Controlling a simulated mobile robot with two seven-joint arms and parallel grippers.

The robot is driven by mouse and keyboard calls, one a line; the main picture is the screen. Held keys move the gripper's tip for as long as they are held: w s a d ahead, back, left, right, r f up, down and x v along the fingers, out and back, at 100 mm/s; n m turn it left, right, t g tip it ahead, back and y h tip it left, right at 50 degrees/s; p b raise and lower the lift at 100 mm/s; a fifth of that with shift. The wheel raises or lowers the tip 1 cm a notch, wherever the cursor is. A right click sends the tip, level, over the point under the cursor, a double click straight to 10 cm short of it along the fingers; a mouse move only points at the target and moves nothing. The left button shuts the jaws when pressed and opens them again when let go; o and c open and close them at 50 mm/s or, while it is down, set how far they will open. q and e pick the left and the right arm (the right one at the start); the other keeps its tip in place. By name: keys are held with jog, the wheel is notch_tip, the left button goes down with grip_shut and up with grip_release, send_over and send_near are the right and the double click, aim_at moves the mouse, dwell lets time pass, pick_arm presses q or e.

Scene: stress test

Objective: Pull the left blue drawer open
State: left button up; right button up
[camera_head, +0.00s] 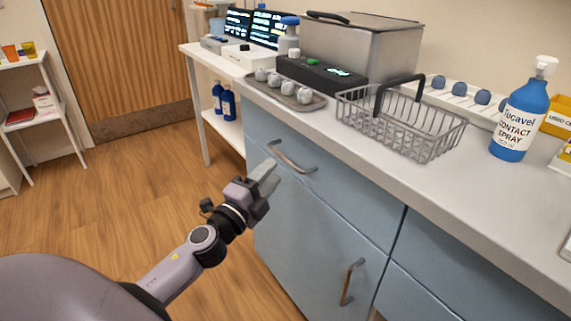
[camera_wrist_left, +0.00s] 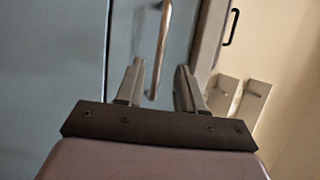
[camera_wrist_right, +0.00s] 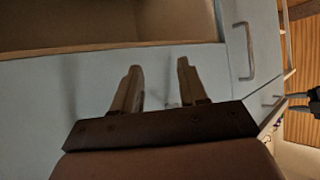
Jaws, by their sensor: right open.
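The left blue drawer (camera_head: 335,195) is under the counter and looks shut. Its curved metal handle (camera_head: 292,160) runs across the upper part of its front. My left gripper (camera_head: 264,173) is at the left end of this handle. In the left wrist view my left gripper (camera_wrist_left: 160,88) has its fingers apart, and the handle (camera_wrist_left: 161,50) shows in the gap between them. Whether the fingertips touch it I cannot tell. My right gripper (camera_wrist_right: 156,85) is open and empty in front of a pale blue front; it is outside the head view.
A cupboard door handle (camera_head: 352,282) is below the drawer. The counter (camera_head: 460,200) holds a wire basket (camera_head: 405,130), a blue spray bottle (camera_head: 520,120) and a tray (camera_head: 283,97). An open cavity (camera_wrist_right: 120,22) shows above my right gripper. The wooden floor (camera_head: 110,185) at left is clear.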

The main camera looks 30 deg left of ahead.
pick_arm(q)
jog(key=shift+w+r, duration=0.2)
jog(key=shift+w, duration=1.05)
jog(key=shift+w+r, duration=0.2)
jog(key=shift+w, duration=1.05)
grip_shut()
